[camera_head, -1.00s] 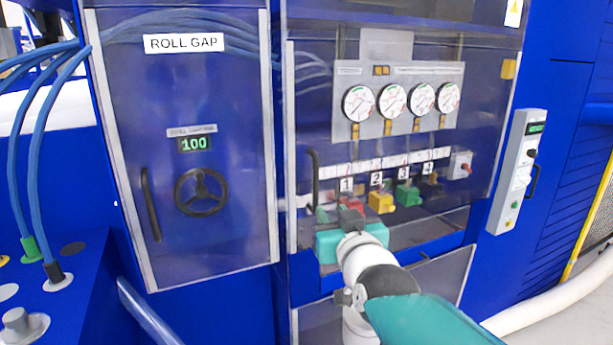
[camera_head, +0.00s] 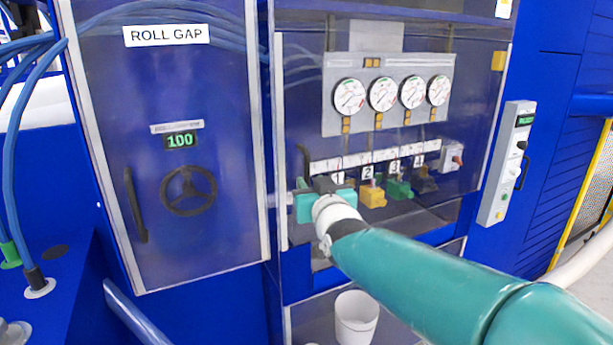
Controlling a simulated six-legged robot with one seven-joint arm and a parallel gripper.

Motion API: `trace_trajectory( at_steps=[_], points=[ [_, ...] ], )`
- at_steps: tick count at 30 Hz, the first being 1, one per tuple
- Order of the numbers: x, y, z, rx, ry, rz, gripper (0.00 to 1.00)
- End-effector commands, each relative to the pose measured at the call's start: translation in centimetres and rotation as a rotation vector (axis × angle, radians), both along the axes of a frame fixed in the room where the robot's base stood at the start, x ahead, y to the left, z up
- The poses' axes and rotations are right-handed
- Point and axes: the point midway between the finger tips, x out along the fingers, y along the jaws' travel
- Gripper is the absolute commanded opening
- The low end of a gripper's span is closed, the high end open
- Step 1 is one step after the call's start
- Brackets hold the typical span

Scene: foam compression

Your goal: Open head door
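A clear door (camera_head: 400,35) with a light metal frame stands right of the roll gap door, with gauges and valves behind it. I take it as the head door; no label on it is readable. It looks closed. Its black upright handle (camera_head: 303,155) is near its left edge, with only the upper part showing. My gripper (camera_head: 304,198) is at the handle's lower part, in front of the door's left side.
A control box (camera_head: 506,165) is on the right. A white bucket (camera_head: 356,318) stands below my arm.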

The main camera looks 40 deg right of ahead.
Motion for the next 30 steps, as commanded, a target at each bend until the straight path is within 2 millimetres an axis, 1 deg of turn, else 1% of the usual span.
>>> trace_trajectory(
  at_steps=[1,3,9,13,20,24,25,30],
  points=[
    [1.0,-0.3,-0.1,-0.003,0.004,0.003,0.29],
    [2.0,-0.8,-0.1,-0.004,0.003,0.003,0.29],
    [3.9,-1.8,0.0,-0.002,0.002,0.002,0.29],
    [4.2,-2.1,0.0,-0.001,0.0,0.001,0.29],
    [4.2,-2.1,0.0,-0.001,0.0,0.001,0.29],
    [4.2,-2.1,0.0,-0.001,0.0,0.001,0.02],
    [4.2,-2.1,0.0,-0.001,0.0,0.001,0.0],
    [4.2,-2.1,0.0,-0.001,0.0,0.001,0.0]
  ],
)
